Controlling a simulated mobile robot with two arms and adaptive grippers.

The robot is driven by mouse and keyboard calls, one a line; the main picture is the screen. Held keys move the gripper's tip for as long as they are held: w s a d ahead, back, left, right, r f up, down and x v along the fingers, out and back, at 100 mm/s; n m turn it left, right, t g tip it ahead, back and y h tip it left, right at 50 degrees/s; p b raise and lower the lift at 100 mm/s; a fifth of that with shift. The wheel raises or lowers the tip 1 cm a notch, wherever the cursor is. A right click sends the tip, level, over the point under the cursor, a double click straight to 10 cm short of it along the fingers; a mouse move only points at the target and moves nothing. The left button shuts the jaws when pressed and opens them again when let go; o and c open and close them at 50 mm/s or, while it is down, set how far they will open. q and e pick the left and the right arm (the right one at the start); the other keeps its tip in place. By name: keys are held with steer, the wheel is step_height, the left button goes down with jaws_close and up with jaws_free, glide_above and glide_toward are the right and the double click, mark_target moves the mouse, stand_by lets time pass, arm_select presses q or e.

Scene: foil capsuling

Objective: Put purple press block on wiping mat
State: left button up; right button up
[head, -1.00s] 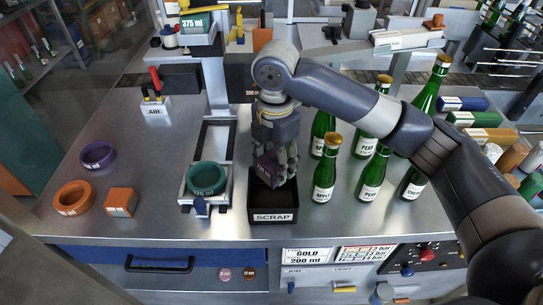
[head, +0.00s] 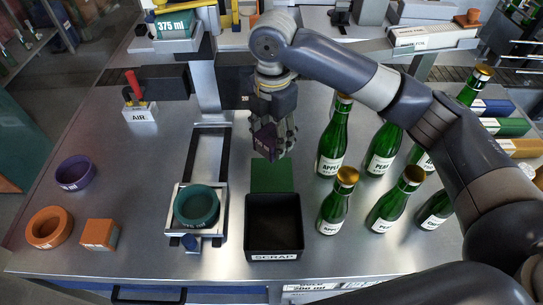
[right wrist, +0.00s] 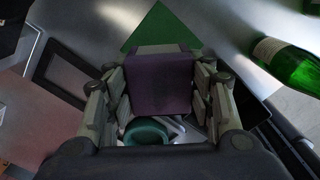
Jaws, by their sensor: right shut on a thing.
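My right gripper (head: 272,152) is shut on the purple press block (head: 264,139) and holds it above the bench, fingers pointing down. In the right wrist view the purple block (right wrist: 160,82) sits between the two finger pairs. A flat green mat (head: 273,175), which looks like the wiping mat, lies just behind the black scrap bin; the gripper hangs over or just behind it. Its green corner (right wrist: 160,28) also shows beyond the block in the right wrist view. How high the block is above the mat is hard to tell. My left gripper is not in view.
The black SCRAP bin (head: 273,225) stands in front of the mat. Several green bottles (head: 334,140) stand close to the right. A teal ring (head: 197,206) sits on a stand to the left. A purple ring (head: 75,173), orange ring (head: 49,227) and orange block (head: 99,234) lie further left.

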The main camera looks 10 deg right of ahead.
steer(key=f, duration=0.2)
steer(key=f+p, duration=0.1)
steer(key=f, duration=0.3)
steer(key=shift+s+f+p, duration=0.1)
steer(key=shift+s+p, duration=0.25)
steer(key=shift+w+f+p, duration=0.2)
steer(key=shift+f+p, duration=0.15)
steer(key=shift+f, duration=1.5)
steer(key=o, duration=0.9)
steer(key=shift+o, duration=1)
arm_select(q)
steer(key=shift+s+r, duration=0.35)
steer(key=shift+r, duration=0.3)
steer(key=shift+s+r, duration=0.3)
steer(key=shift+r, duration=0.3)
